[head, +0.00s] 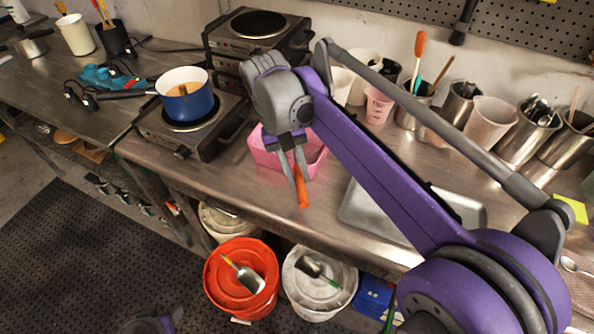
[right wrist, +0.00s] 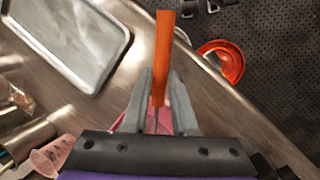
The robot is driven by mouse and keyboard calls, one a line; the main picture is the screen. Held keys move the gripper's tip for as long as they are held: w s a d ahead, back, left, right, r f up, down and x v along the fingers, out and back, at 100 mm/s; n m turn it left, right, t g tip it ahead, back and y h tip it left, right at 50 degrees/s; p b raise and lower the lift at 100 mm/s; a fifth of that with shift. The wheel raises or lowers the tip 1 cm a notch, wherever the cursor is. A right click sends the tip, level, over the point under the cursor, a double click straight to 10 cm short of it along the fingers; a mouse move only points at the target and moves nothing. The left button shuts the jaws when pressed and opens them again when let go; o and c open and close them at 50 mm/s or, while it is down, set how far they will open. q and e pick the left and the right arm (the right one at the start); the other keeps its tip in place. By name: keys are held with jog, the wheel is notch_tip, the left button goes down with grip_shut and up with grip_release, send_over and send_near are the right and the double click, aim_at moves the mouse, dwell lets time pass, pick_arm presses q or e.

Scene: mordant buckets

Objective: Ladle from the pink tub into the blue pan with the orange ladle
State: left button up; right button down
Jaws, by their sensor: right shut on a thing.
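The pink tub (head: 262,154) stands on the steel bench, partly hidden behind my right gripper (head: 297,172). My right gripper is shut on the orange ladle (head: 302,190), by its handle, at the tub's near side. In the right wrist view the orange ladle (right wrist: 162,50) stands between the fingers, with pink of the tub (right wrist: 150,122) behind them. The ladle's bowl is hidden. The blue pan (head: 198,105) sits on a hot plate to the left, with pale orange contents and its dark handle pointing left.
A grey tray (head: 360,212) lies right of the tub. Stacked hot plates (head: 257,42) stand behind. Beakers and steel pots (head: 525,135) line the back right. An orange bucket (head: 212,285) and a white bucket (head: 295,300) stand below the bench front edge.

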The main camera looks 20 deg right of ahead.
pick_arm(q)
jog(key=shift+r, duration=0.1)
pick_arm(e)
jog(key=shift+r, duration=0.15)
jog(key=shift+r+p, duration=2.25)
jog(key=shift+r, duration=0.7)
pick_arm(q)
jog(key=r, duration=0.2)
jog(key=w+r, duration=0.1)
jog(key=r, duration=0.2)
jog(key=shift+w, duration=0.15)
jog(key=shift+w+r+t+p, duration=0.15)
jog(key=shift+w+r+p, duration=0.05)
jog(key=shift+r+p, duration=0.3)
jog(key=shift+w+r+t+p, duration=0.15)
jog(key=shift+r+p, duration=0.2)
jog(key=shift+r, duration=0.25)
pick_arm(e)
jog(key=shift+r+t, duration=0.7)
jog(key=shift+r, duration=0.3)
pick_arm(q)
jog(key=shift+s, duration=0.1)
pick_arm(e)
jog(key=shift+s+f, duration=0.1)
